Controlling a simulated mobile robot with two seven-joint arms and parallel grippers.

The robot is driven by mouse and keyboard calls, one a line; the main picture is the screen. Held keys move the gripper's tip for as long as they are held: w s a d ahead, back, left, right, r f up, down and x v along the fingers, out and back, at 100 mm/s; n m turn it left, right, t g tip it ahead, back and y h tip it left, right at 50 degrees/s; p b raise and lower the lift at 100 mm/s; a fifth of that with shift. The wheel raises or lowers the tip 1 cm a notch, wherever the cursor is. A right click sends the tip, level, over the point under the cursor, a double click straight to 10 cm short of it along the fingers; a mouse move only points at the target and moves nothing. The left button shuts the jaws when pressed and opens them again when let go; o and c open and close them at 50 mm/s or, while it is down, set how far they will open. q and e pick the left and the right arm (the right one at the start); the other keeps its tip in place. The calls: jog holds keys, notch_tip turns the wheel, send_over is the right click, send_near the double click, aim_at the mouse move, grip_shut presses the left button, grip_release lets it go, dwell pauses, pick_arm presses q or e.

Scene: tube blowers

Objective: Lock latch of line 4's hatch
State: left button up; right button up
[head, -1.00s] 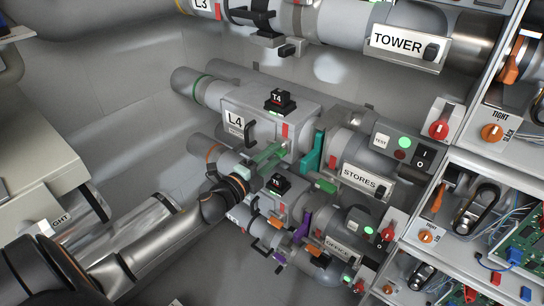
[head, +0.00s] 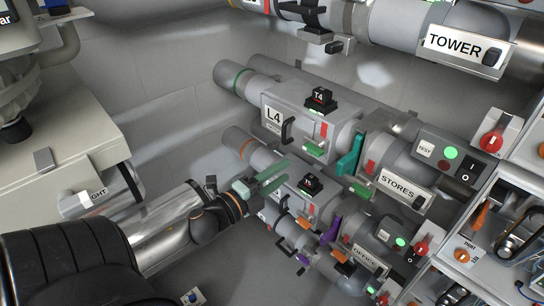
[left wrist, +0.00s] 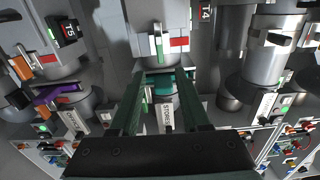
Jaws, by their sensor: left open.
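Line 4's hatch (head: 296,100) is a grey box cover on the pipe marked L4, with a black handle and a T4 block; its lid looks shut. Its latch (head: 315,149) is a small green handle on the box's near right end, beside a red mark (head: 323,130). The latch also shows upright in the left wrist view (left wrist: 158,46), with a red mark at its right. My left gripper (head: 284,171) has green fingers, open and empty, below and left of the latch and apart from it. In the left wrist view, the fingers (left wrist: 165,73) lie below the latch. My right gripper is out of view.
A teal lever (head: 350,154) stands right of the hatch, by the STORES blower (head: 398,187). Line 5's hatch, with its T5 block (head: 310,183), is close below my fingers. The TOWER pipe (head: 400,25) runs above. Grey wall space is free at the left.

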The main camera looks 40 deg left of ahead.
pick_arm(q)
jog(key=shift+s+a, duration=0.1)
jog(key=shift+s, duration=1.1)
jog(key=s+d+f+n+g+y, duration=0.1)
jog(key=s+d+f+n+g, duration=0.15)
jog(key=f+n, duration=0.4)
jog(key=s+d+f+n+g+y, duration=0.1)
jog(key=s+d+f+n+g, duration=0.2)
jog(key=f, duration=0.6)
jog(key=s+d+f+n+g+h, duration=0.2)
jog(key=s+d+f+n+g, duration=0.1)
jog(key=s+d+f+n, duration=0.4)
jog(key=d+f, duration=0.2)
jog(key=d, duration=0.2)
jog(key=shift+f+p, duration=0.3)
jog(key=shift+f, duration=0.05)
jog(key=shift+d, duration=0.1)
